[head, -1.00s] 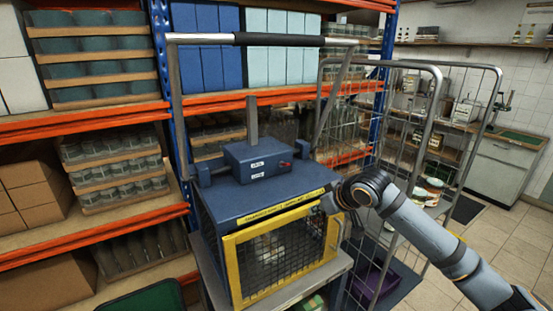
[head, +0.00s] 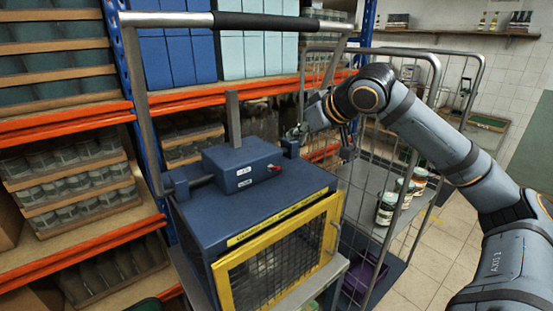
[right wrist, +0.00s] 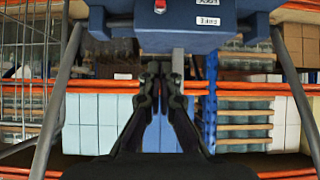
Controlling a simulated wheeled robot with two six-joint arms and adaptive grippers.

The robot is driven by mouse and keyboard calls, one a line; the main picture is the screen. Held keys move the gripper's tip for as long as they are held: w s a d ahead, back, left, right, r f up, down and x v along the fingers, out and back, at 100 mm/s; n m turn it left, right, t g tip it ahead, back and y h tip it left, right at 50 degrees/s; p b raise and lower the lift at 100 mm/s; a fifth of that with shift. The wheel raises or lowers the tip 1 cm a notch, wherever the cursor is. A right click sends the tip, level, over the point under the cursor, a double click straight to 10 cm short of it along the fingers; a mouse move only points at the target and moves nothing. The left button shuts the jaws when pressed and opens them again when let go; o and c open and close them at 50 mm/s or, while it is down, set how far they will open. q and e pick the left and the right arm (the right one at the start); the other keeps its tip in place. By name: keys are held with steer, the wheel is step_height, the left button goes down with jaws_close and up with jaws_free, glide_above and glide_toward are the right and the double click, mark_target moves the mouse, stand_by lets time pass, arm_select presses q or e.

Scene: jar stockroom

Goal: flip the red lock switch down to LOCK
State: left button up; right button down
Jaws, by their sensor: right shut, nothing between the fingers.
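The small red switch (head: 276,169) sits on the front of the blue control box (head: 240,166), on top of the yellow-framed cage. Two white labels (head: 243,177) are left of it, too small to read in the head view. In the right wrist view the box (right wrist: 195,28) appears upside down at the top, with the red switch (right wrist: 160,5) at the picture's edge. My right gripper (head: 297,131) is shut and empty, beyond the right end of the box and apart from the switch. Its fingertips (right wrist: 159,75) point toward the shelves. My left gripper is not in view.
The yellow-framed mesh door (head: 282,255) closes the cage front. A wire trolley (head: 425,110) with jars (head: 387,208) stands close at the right. Shelves with an orange beam (head: 70,123) fill the left and back.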

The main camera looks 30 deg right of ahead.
steer(key=p, duration=0.8)
glide_above(276, 167)
steer(key=f, duration=0.6)
steer(key=shift+w+d+f, duration=0.1)
steer(key=shift+w+f, duration=0.05)
steer(key=shift+w, duration=0.05)
steer(key=shift+s+d+f, duration=0.1)
steer(key=shift+s+f, duration=0.1)
steer(key=shift+f, duration=0.35)
steer(key=shift+s+f, duration=0.2)
steer(key=shift+f, duration=0.35)
steer(key=shift+s+d+f, duration=0.1)
steer(key=shift+s+f, duration=0.4)
steer(key=shift+f, duration=0.1)
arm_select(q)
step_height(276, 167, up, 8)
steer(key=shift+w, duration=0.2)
arm_select(e)
steer(key=shift+f, duration=0.1)
steer(key=shift+w, duration=0.1)
